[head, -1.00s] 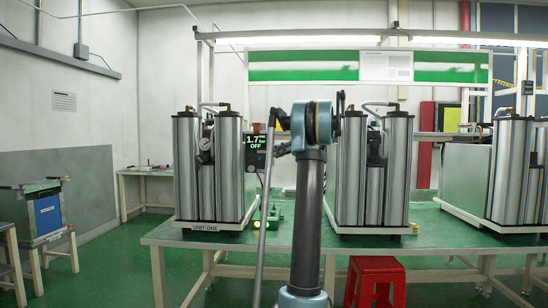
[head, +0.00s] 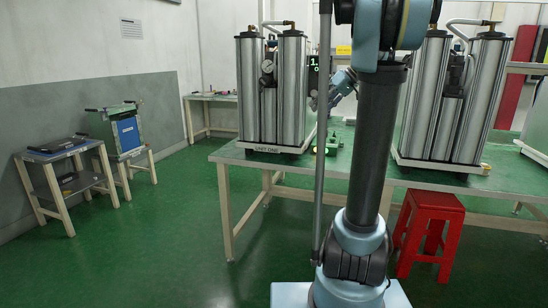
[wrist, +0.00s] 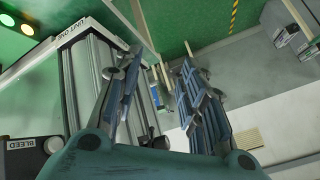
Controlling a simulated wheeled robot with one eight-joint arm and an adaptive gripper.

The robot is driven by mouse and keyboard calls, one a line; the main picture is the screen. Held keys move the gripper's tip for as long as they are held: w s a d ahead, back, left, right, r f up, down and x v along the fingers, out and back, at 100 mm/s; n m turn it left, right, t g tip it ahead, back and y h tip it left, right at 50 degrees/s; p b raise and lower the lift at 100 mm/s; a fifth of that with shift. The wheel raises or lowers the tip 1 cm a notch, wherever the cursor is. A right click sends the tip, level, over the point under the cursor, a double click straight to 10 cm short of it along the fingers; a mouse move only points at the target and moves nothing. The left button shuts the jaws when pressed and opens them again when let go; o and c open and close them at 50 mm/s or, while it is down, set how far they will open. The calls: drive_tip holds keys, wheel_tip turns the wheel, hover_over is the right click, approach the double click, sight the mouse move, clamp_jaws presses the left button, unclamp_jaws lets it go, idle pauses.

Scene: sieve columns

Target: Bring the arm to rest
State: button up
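My gripper (wrist: 160,62) shows in the wrist view with its two dark, jointed fingers apart and nothing between them. In the head view my arm rises in front of the green table (head: 228,155), and its upper joint is cut off by the top edge. The gripper's fingers are not clear there. The columns of unit one (head: 255,90) stand upright on the table, left of my arm. They also show in the wrist view (wrist: 88,85) beside the left finger; I cannot tell whether they touch.
A second column unit (head: 440,100) stands right of my arm. A red stool (head: 428,215) is at the table's front. A small grey cart (head: 62,180) and a blue-fronted box (head: 127,132) stand at the left wall. The green floor between them and the table is clear.

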drive_tip(key=s+a+f+m+g+h, duration=0.1)
drive_tip(key=s+a+f+m+h, duration=0.1)
drive_tip(key=s+f, duration=0.6)
drive_tip(key=s+a+f+m+h, duration=0.1)
drive_tip(key=s+f+h, duration=0.1)
drive_tip(key=s+f, duration=0.65)
drive_tip(key=s+d+f+m+h, duration=0.1)
drive_tip(key=s+d+f+h, duration=0.1)
drive_tip(key=s+f, duration=0.5)
drive_tip(key=s+d+f+m+h, duration=0.2)
drive_tip(key=s+f, duration=0.5)
drive_tip(key=s, duration=0.2)
drive_tip(key=shift+s+f, duration=0.2)
drive_tip(key=shift+s, duration=0.2)
drive_tip(key=shift+w+f, duration=0.2)
drive_tip(key=shift+w, duration=0.3)
